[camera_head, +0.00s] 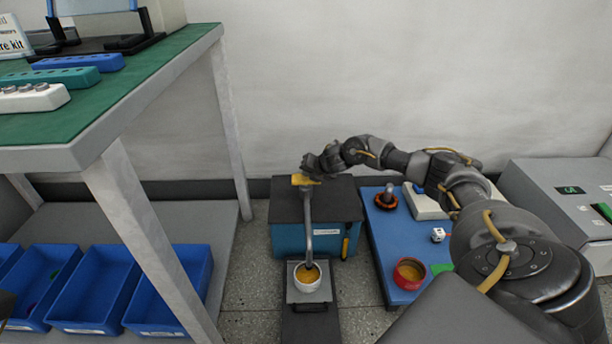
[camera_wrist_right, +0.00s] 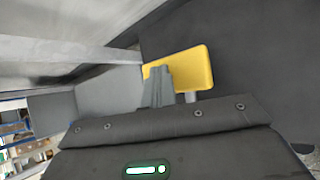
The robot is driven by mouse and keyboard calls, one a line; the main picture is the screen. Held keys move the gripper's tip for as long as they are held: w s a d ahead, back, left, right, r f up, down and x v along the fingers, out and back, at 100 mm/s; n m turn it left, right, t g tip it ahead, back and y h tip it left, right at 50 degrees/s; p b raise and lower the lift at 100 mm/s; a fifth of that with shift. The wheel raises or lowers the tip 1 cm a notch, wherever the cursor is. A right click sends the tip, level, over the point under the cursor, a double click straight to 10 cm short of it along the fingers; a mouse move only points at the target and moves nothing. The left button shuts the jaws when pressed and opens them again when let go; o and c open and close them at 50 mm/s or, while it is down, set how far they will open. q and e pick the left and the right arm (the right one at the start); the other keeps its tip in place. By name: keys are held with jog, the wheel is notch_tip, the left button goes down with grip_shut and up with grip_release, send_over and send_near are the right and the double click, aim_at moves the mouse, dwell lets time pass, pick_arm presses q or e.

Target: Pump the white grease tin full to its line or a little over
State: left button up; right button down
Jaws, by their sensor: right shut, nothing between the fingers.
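The white grease tin (camera_head: 308,288) stands upright on a grey plate below the pump's spout, with yellow-brown grease inside. Its line cannot be made out. The pump is a teal box with a dark top (camera_head: 345,200) and a bent grey spout pipe (camera_head: 308,228) reaching down to the tin. Its yellow handle (camera_head: 300,180) is at the top; it also shows in the right wrist view (camera_wrist_right: 195,70). My right gripper (camera_head: 314,174) is shut and empty at the handle, its fingers (camera_wrist_right: 157,88) overlapping the yellow plate; contact cannot be told. My left gripper is out of view.
A red tin (camera_head: 410,273) with grease stands on a blue board (camera_head: 385,245) to the right, near a white die (camera_head: 438,235). A green-topped bench (camera_head: 165,60) rises at left, with blue bins (camera_head: 102,285) below. A grey case (camera_head: 560,205) stands at right.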

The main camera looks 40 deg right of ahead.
jog(key=shift+a+f+b, duration=0.1)
jog(key=shift+f+b, duration=0.25)
jog(key=shift+f, duration=0.45)
jog(key=shift+r, duration=0.1)
dwell(0.6)
jog(key=shift+r+p, duration=1.9)
jog(key=shift+p, duration=0.15)
jog(key=shift+r, duration=0.1)
notch_tip(320, 180, up, 5)
jog(key=p, duration=0.4)
jog(key=shift+p, duration=0.4)
